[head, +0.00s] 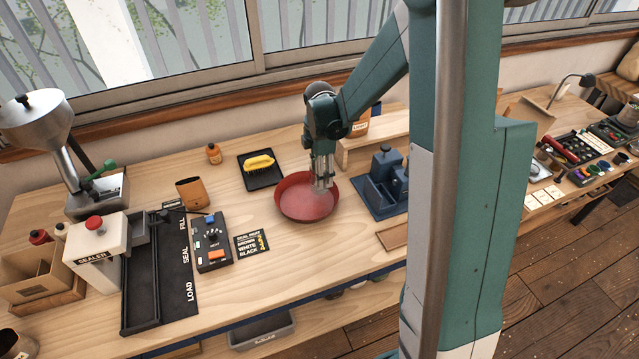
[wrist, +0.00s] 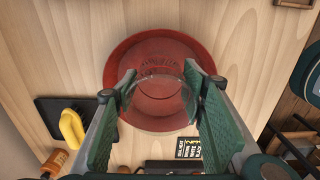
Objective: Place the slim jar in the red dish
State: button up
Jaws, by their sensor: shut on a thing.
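The red dish (head: 305,205) is round and shallow and sits on the wooden bench. It also fills the middle of the wrist view (wrist: 165,50). My gripper (head: 322,183) points down over the right part of the dish. In the wrist view my gripper (wrist: 160,92) is shut on the slim jar (wrist: 158,79), a clear glass thing whose curved rim shows between the two green finger pads. The red of the dish shows through it. I cannot tell whether the jar's base touches the dish or is a little above it.
A yellow brush (head: 259,162) lies on a black tray left of the dish. A blue stand (head: 382,185) is close on the right. A black, white and yellow label card (head: 251,243) and a heat control box (head: 211,243) are front left.

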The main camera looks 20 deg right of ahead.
jog(key=shift+f, duration=2.05)
jog(key=shift+f+b, duration=0.2)
jog(key=shift+b, duration=0.1)
jog(key=o, duration=1)
jog(key=shift+c, duration=0.2)
jog(key=shift+r, duration=0.2)
notch_tip(320, 180, up, 12)
jog(key=p, duration=0.1)
